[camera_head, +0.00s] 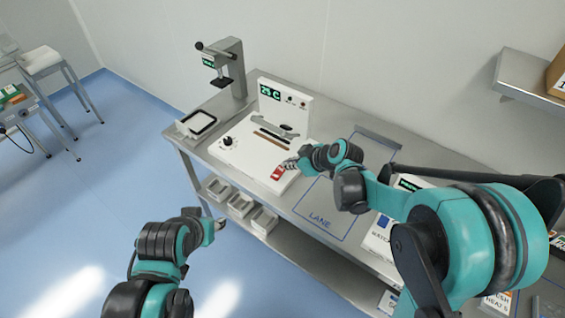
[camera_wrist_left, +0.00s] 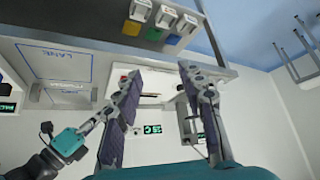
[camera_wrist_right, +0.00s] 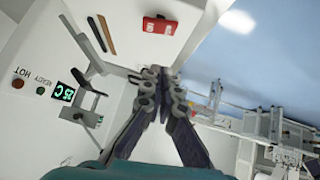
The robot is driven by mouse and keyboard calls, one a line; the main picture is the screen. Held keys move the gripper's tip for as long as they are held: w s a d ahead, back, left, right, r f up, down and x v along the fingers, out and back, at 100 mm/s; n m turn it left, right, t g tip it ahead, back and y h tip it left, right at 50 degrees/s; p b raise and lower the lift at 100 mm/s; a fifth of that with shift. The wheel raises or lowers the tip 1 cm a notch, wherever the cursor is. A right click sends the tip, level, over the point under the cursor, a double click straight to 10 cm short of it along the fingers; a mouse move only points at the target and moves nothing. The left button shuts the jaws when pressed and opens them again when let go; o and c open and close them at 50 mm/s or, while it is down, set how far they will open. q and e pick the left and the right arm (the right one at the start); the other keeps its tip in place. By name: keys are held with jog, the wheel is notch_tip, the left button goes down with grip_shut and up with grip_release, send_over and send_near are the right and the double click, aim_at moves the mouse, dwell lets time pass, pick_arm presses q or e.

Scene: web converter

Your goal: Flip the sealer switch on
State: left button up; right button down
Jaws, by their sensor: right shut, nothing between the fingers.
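The sealer (camera_head: 258,155) is a white machine on the steel bench, with a green display reading 25 C. Its red switch (camera_head: 277,173) sits at its front right corner and also shows in the right wrist view (camera_wrist_right: 160,25). My right gripper (camera_head: 287,164) is shut and empty, its tips close beside the switch. In the right wrist view the closed fingertips (camera_wrist_right: 158,73) are apart from the switch in the picture; I cannot tell the exact gap. My left gripper (camera_head: 219,225) is off the bench's front; its fingers are spread and empty in the left wrist view (camera_wrist_left: 160,78).
A black dial (camera_head: 228,141) is at the sealer's front left. A black-rimmed tray (camera_head: 196,122) and a grey press (camera_head: 226,65) stand left of it. A blue LANE outline (camera_head: 320,218) marks bare bench to the right. Small bins (camera_head: 240,204) sit on the lower shelf.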

pick_arm(q)
jog(key=shift+r, duration=0.35)
pick_arm(e)
jog(key=v, duration=0.3)
jog(key=shift+s, duration=0.1)
